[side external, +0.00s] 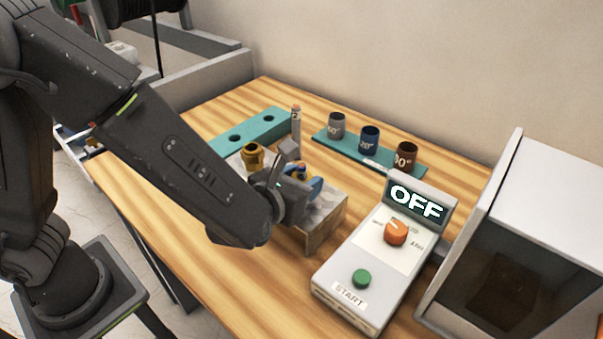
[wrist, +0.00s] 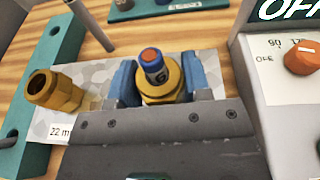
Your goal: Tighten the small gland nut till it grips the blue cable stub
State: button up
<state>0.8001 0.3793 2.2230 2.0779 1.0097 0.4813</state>
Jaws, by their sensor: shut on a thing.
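The small gland nut (wrist: 160,88) is a brass hex part, seen in the wrist view between the two blue fingers of my gripper (wrist: 165,82). My gripper is shut on this nut, one finger on each side. The blue cable stub (wrist: 151,60) stands up through the middle of the nut, with an orange-red core at its top. Whether the nut grips the stub cannot be seen.
A larger brass gland (wrist: 54,91) stands left of the nut, near a "22 m" label. A teal plate with holes (side external: 217,146) and a grey upright pin (side external: 295,122) are behind. Three cups stand on a teal strip (side external: 377,165). A control box reading OFF (side external: 345,262) stands close on the right.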

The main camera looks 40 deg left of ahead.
jog(key=shift+s+f, duration=0.1)
jog(key=shift+f, duration=0.05)
jog(key=shift+m+h, duration=1.1)
jog(key=shift+h, duration=0.3)
jog(key=o, duration=1.5)
jog(key=shift+v, duration=2.95)
